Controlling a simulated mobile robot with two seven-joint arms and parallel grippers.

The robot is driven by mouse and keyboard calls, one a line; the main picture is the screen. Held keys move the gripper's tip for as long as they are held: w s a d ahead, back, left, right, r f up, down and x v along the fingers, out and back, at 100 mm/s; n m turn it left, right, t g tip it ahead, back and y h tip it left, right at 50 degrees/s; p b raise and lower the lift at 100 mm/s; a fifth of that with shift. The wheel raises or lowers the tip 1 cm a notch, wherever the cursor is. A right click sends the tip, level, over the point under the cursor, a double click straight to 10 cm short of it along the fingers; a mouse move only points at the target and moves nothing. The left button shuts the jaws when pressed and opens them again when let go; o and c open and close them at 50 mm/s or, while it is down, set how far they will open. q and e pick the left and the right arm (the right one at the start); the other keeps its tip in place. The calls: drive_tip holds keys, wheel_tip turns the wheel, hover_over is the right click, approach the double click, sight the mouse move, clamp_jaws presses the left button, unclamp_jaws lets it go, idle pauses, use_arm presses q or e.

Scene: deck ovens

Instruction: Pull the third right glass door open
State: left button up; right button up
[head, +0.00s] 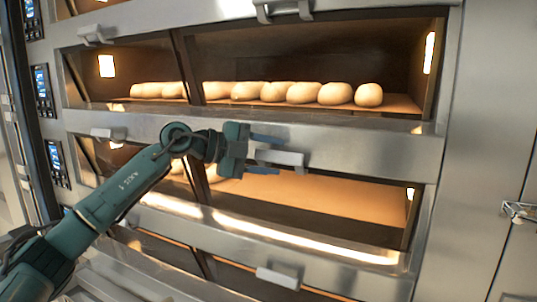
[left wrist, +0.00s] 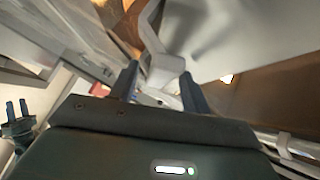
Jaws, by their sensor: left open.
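The glass oven door (head: 310,205) at the right of the deck below the bread has a grey bar handle (head: 280,158) on its steel top rail. My left gripper (head: 266,155) is at this handle, one finger above it and one below. In the left wrist view the handle (left wrist: 165,72) shows between the two open fingers (left wrist: 160,88). I cannot tell whether the fingers touch it. The door looks shut. My right gripper (left wrist: 16,110) shows small at the left of the left wrist view, its two fingers apart; it is not in the head view.
The deck above holds several bread rolls (head: 275,91) behind glass. Another handle (head: 278,277) sits on the rail below, and one (head: 108,133) on the left door. Control panels (head: 56,163) line the left side. A steel side panel (head: 485,150) stands at the right.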

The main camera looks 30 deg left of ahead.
use_arm(q)
clamp_jaws()
idle(0.5)
